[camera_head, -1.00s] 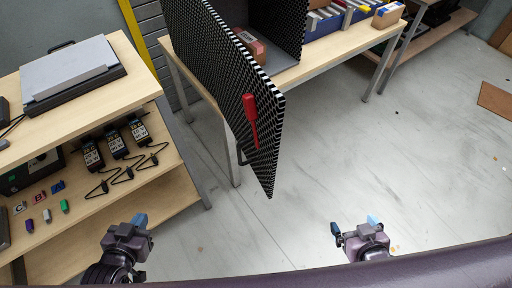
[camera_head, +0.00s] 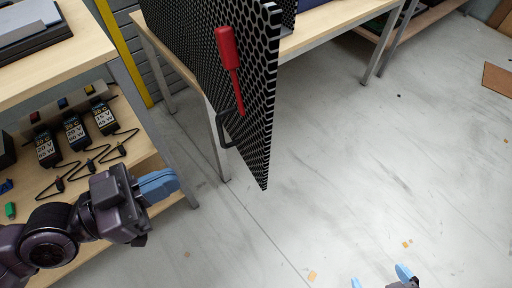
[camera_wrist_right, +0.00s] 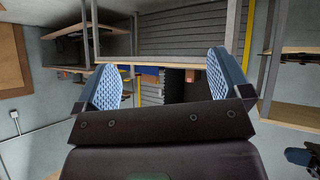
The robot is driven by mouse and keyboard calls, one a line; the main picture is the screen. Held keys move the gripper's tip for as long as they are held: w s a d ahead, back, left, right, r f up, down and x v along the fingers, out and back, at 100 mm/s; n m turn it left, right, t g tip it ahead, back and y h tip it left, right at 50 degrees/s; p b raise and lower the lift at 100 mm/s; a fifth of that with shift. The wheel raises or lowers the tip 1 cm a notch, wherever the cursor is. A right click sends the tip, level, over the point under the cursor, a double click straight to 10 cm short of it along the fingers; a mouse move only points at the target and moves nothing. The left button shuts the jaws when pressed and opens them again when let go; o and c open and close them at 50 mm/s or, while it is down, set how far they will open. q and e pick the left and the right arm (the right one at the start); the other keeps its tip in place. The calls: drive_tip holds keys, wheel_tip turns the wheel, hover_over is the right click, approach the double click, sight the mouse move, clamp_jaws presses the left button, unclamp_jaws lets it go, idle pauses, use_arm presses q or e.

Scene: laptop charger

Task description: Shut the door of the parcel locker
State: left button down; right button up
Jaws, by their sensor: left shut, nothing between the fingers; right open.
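The parcel locker's door (camera_head: 262,120) is a black-and-white patterned panel. It stands open, swung out toward me past the table's front edge. A red handle-like piece (camera_head: 229,55) and a dark pull handle (camera_head: 226,128) are on its left face. The locker body is mostly cut off at the top of the head view. My left gripper (camera_head: 172,183) is shut and empty, left of the door and apart from it, by the left shelf. My right gripper (camera_head: 381,282) is open and empty at the bottom edge of the head view; its two blue fingers show in the right wrist view (camera_wrist_right: 170,80).
A wooden shelf unit (camera_head: 90,50) stands at the left, close to my left arm, with several chargers (camera_head: 75,132) and cables on its lower board. The locker's table (camera_head: 330,28) has metal legs.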

use_arm(q)
drive_tip(key=p, duration=0.3)
approach(263, 139)
drive_tip(key=x, duration=0.4)
drive_tip(key=shift+w+d+r, duration=0.1)
drive_tip(key=shift+w+d, duration=0.05)
drive_tip(key=shift+d, duration=0.2)
drive_tip(key=shift+x, duration=1.35)
use_arm(e)
drive_tip(key=shift+s+d+r+m, duration=0.25)
drive_tip(key=shift+s+d+m, duration=0.15)
drive_tip(key=shift+s+m, duration=0.15)
drive_tip(key=shift+r, duration=0.1)
